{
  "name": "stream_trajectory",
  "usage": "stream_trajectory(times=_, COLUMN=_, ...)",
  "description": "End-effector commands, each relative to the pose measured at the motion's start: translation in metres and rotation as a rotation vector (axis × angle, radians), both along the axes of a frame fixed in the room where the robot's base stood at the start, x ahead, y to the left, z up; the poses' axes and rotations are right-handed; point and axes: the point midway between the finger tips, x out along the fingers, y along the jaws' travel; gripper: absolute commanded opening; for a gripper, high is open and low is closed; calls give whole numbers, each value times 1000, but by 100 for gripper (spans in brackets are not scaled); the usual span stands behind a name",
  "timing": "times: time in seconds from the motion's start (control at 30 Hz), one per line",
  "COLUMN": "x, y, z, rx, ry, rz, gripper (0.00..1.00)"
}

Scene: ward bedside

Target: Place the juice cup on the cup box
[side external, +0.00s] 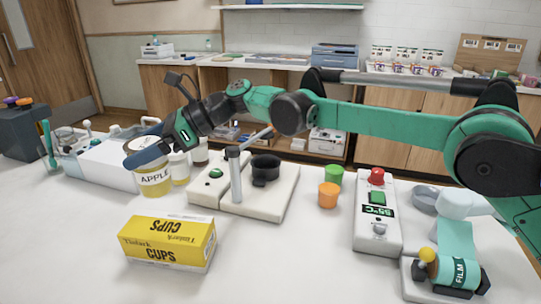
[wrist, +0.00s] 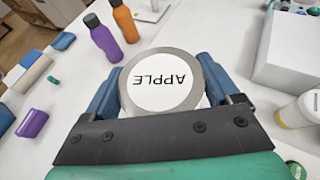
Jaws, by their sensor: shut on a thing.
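The juice cup (side external: 155,185) is a clear cup of yellow juice with an APPLE label, left of centre in the side view. Its round lid, also marked APPLE, fills the middle of the wrist view (wrist: 160,85). My gripper (side external: 146,157) is shut on the cup, with one blue finger on each side of it in the wrist view (wrist: 160,92). The cup is upright; I cannot tell whether its base touches the table. The cup box (side external: 160,248), yellow with CUPS printed on it, lies on the table in front of the cup, towards the side camera.
A white base with a post and black holder (side external: 265,168) is to the right. An orange cup (side external: 328,195), a green cup (side external: 333,175) and a heater (side external: 377,235) stand farther right. Table around the box is clear.

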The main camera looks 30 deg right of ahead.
Motion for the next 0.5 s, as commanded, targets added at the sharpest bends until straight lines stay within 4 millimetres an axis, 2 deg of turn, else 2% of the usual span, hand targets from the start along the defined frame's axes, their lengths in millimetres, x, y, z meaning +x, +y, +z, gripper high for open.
stream_trajectory(times=0.2, x=1, y=3, z=-35, rx=2, ry=-1, rz=-5, gripper=19)
stream_trajectory(times=0.5, x=1, y=3, z=-73, rx=2, ry=-1, rz=-5, gripper=19)
